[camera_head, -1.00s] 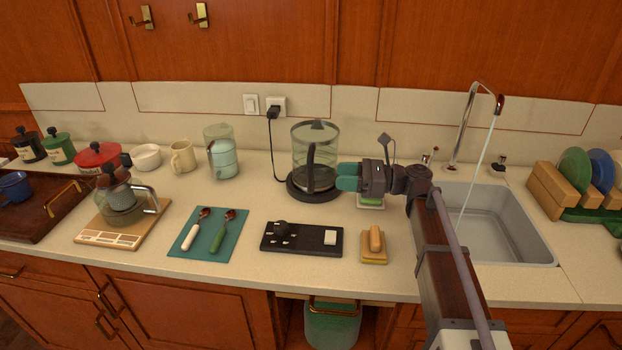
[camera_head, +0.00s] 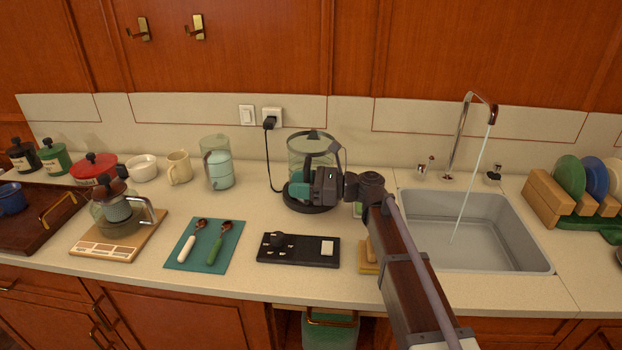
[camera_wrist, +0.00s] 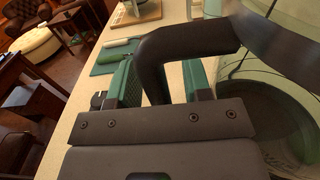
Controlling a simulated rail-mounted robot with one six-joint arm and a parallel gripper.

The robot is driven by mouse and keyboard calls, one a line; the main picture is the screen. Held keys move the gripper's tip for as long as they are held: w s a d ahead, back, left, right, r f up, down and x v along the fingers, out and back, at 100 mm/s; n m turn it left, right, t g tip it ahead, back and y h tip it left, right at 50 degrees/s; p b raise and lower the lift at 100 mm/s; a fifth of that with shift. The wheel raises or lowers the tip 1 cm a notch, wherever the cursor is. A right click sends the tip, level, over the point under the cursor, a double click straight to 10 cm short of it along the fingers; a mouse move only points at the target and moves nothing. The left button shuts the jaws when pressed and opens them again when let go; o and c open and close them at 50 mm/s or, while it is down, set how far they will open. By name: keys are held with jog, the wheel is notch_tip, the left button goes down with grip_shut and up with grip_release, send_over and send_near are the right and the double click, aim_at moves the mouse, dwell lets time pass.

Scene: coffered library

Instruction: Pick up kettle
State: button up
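The kettle (camera_head: 301,152) is a clear glass jug with a dark lid and handle, standing on a round black base (camera_head: 300,206) near the back of the counter. My gripper (camera_head: 298,192), with teal fingers, is in front of the kettle and hides part of its lower body and handle. In the wrist view, the kettle's dark handle (camera_wrist: 152,65) passes between my gripper's two fingers (camera_wrist: 160,82). The fingers are apart, with a gap between the handle and the right finger. The kettle's glass body (camera_wrist: 270,100) is close at the right.
The sink (camera_head: 470,232) with running tap (camera_head: 465,120) is to the right. A black panel (camera_head: 298,249) and a teal mat (camera_head: 205,246) with two spoons lie in front. A cord runs to the wall socket (camera_head: 271,116).

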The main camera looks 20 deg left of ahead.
grip_shut()
dwell(0.4)
jog(key=shift+r, duration=0.1)
notch_tip(320, 180, up, 10)
jog(key=p, duration=1)
